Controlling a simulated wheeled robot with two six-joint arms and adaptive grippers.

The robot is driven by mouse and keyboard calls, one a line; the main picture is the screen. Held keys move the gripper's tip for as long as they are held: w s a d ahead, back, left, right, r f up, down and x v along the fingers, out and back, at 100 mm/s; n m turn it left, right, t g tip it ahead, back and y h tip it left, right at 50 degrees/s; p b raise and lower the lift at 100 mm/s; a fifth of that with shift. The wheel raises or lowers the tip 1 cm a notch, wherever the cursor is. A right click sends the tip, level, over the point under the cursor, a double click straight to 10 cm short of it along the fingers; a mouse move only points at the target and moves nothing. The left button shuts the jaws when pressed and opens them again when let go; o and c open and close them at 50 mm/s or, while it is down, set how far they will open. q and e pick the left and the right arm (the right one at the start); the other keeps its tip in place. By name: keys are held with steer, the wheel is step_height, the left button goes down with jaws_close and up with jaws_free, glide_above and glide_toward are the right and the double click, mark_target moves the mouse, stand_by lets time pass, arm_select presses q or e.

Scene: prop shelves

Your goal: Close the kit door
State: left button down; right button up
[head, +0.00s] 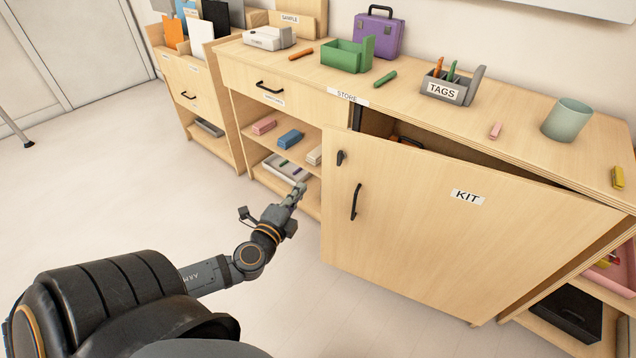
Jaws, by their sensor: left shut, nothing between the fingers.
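The kit door (420,230) is a light wooden panel with a KIT label (468,197) and a black vertical handle (355,202). It stands partly open, swung out from the cabinet with its free edge at the left and a dark gap above it. A small black latch (340,157) sits near its upper left corner. My left gripper (298,190) is shut and empty, just left of the door's free edge, in front of the open shelves. Whether it touches the door I cannot tell. My right gripper is not in view.
The cabinet top (405,112) holds a grey tags caddy (447,93), a green tray (346,57), a purple case (374,36) and a green cup (566,120). Open shelves with colored blocks (290,139) lie left of the door. The floor (120,170) at left is clear.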

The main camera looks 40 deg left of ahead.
arm_select(q)
glide_toward(328, 153)
steer(key=shift+t, duration=0.3)
steer(key=w, duration=0.3)
steer(key=w+a+p, duration=0.1)
steer(key=w, duration=0.2)
steer(key=shift+w+a+f, duration=0.1)
steer(key=shift+w+a, duration=0.05)
steer(key=shift+w, duration=0.2)
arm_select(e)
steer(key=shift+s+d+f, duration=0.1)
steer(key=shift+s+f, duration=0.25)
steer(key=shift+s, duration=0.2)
arm_select(q)
steer(key=shift+h, duration=0.3)
